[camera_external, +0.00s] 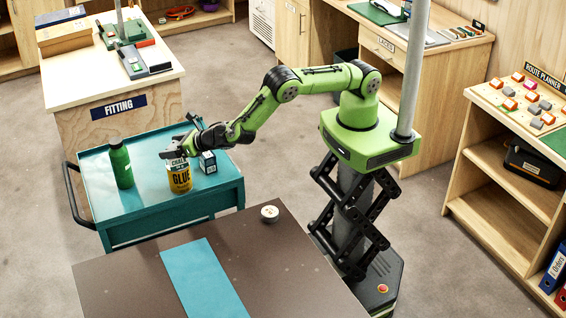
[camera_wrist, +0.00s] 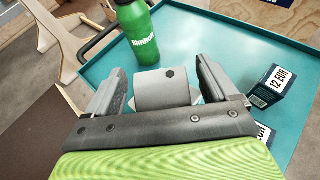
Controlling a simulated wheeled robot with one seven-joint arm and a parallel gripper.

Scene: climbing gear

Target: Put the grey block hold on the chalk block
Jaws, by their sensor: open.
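The grey block hold (camera_wrist: 163,88), a rounded grey piece with a dark bolt hole, shows between my fingers in the wrist view. Pale corners of the chalk block (camera_wrist: 194,97) show beneath it, and the hold appears to rest on top. My gripper (camera_wrist: 161,72) is open, with a finger on either side of the hold and visible gaps. In the external view my gripper (camera_external: 174,153) is low over the teal cart, above the chalk block (camera_external: 173,163) with its "CHALK" label. There the hold cannot be told apart from the fingers.
A yellow glue tin (camera_external: 180,180) stands close in front of the chalk block. A green bottle (camera_external: 121,164) stands to the left on the cart (camera_external: 150,212), and a small dark box (camera_external: 208,162) to the right. A brown table (camera_external: 270,262) with a white roll (camera_external: 270,213) is in the foreground.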

